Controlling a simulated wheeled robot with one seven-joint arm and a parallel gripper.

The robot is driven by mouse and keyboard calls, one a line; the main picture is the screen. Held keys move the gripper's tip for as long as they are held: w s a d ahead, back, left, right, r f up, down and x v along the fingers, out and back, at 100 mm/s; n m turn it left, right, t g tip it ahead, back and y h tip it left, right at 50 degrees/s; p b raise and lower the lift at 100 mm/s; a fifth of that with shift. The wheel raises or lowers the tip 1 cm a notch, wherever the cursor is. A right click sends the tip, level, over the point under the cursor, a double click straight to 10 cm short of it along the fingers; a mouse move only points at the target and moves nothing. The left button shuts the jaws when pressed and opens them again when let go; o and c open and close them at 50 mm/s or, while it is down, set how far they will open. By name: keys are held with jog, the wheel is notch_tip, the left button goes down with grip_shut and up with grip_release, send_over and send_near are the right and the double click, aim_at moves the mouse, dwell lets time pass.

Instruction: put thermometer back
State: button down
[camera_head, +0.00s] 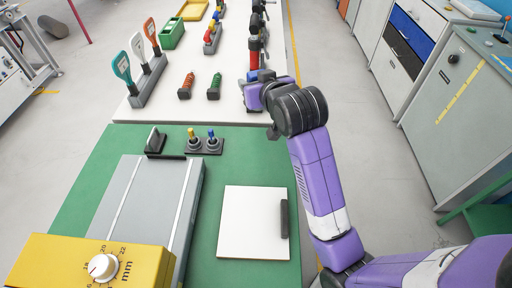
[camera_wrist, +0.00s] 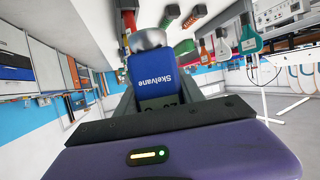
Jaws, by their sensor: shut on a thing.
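My gripper (camera_head: 258,86) is over the right edge of the white table, just in front of a row of dark and red tools. In the wrist view my gripper (camera_wrist: 152,102) is shut on a blue block-like thing marked "Skelvane" (camera_wrist: 150,72), which seems to be the thermometer. It has a rounded silver end pointing away from me. In the head view my wrist and hand mostly hide it. I cannot tell whether it touches the table or the tools beyond.
The row of black and red tools (camera_head: 254,45) stands along the table's right edge. Orange and green springs (camera_head: 214,87), a rack of paddles (camera_head: 150,75) and a green box (camera_head: 171,32) lie left. A green mat (camera_head: 85,185) holds a white board (camera_head: 247,225) and yellow gauge (camera_head: 60,262).

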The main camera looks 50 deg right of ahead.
notch_tip(320, 180, down, 19)
jog(key=shift+f, duration=0.1)
dwell(0.4)
jog(key=shift+f+b, duration=0.1)
jog(key=shift+b, duration=0.25)
jog(key=c, duration=0.7)
grip_release()
